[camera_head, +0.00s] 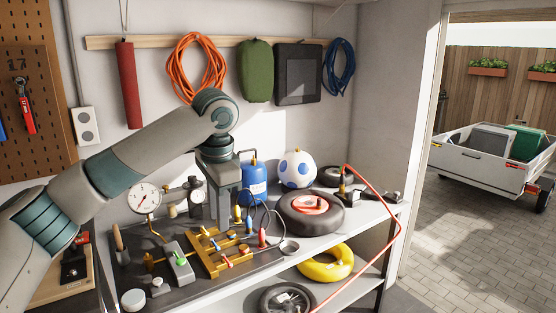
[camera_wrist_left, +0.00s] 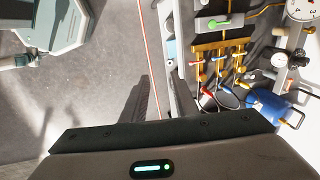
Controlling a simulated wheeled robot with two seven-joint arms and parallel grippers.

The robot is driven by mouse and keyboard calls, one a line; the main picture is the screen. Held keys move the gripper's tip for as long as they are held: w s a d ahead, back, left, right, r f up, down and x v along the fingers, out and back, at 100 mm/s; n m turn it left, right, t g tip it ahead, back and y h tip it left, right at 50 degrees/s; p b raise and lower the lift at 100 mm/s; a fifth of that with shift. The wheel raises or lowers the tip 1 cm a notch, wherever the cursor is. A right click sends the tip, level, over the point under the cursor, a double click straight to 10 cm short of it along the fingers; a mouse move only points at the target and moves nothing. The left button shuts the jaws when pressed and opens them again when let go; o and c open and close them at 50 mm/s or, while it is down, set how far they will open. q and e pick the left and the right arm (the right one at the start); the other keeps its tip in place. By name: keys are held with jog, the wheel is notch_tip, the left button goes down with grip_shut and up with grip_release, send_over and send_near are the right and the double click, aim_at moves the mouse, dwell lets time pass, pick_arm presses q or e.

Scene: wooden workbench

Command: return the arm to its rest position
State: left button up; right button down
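My left arm (camera_head: 130,160) comes in from the left of the head view, rises to a bent wrist and turns down. Its gripper (camera_head: 223,218) points down in front of or over the brass valve manifold (camera_head: 215,252) on the workbench; the exact gap cannot be told. I see nothing clearly held between the fingers, and their spacing is unclear. In the left wrist view the gripper body fills the bottom edge, with a dark ribbed finger (camera_wrist_left: 146,100) above it. The manifold (camera_wrist_left: 222,46) shows there at upper right. My right gripper is in neither view.
Around the manifold are a pressure gauge (camera_head: 144,198), a grey box with a green knob (camera_head: 178,263), a blue tank (camera_head: 253,180), a blue-spotted ball (camera_head: 297,169) and a wheel (camera_head: 311,212). A red tube (camera_head: 381,187) runs along the right. Open floor (camera_wrist_left: 95,85) lies beside the bench.

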pick_arm(q)
jog(key=w+d+f+n+h, duration=0.1)
jog(key=w+f, duration=0.2)
jog(key=f, duration=0.6)
jog(key=w+d+f+n+h, duration=0.1)
jog(key=w+f+n+h, duration=0.15)
jog(key=f, duration=0.75)
jog(key=w+d+f, duration=0.2)
jog(key=w+f, duration=0.1)
jog(key=f, duration=0.6)
jog(key=s+a+f+n+t, duration=0.1)
jog(key=s+a+f+n, duration=0.2)
jog(key=f, duration=1.3)
jog(key=s+a+f+n, duration=0.1)
jog(key=s+a+f, duration=0.3)
jog(key=f, duration=1.1)
jog(key=s+a+f+n+y, duration=0.1)
jog(key=s+a+f, duration=0.2)
jog(key=s+f, duration=1.05)
jog(key=s+a+f+n+y, duration=0.1)
jog(key=s+a+f, duration=0.2)
jog(key=s+f, duration=1.05)
jog(key=s+a+f+g, duration=0.1)
jog(key=s+a+f, duration=0.1)
jog(key=s, duration=1.6)
jog(key=s+a+f+g, duration=0.1)
jog(key=s+f, duration=0.2)
jog(key=s, duration=1.4)
jog(key=shift+s+a+m+y, duration=0.35)
jog(key=shift+s, duration=0.05)
